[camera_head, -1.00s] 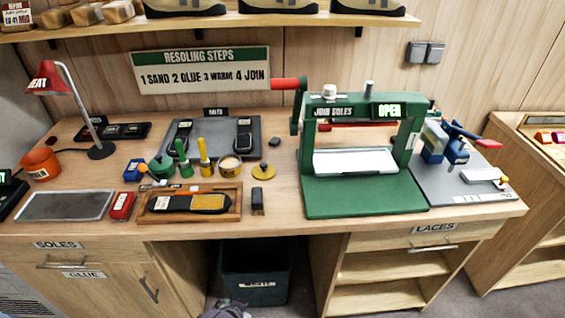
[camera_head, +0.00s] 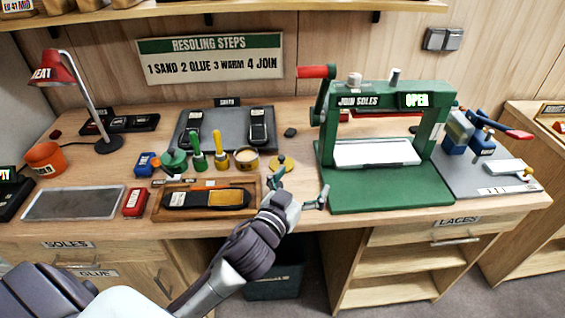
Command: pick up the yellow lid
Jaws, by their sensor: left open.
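My left gripper (camera_head: 301,186) is open and empty. Its fingers are spread just in front of the lid, one close to the lid's near edge and the other to the right, near the green press base. I cannot tell its exact height above the bench. My right gripper is not in view.
The green press (camera_head: 385,190) stands right of the lid. Green and yellow-handled brushes (camera_head: 221,158) stand left of the pot. A wooden tray (camera_head: 165,213) with a sole lies in front. A grey mat (camera_head: 228,124) with two soles lies behind.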

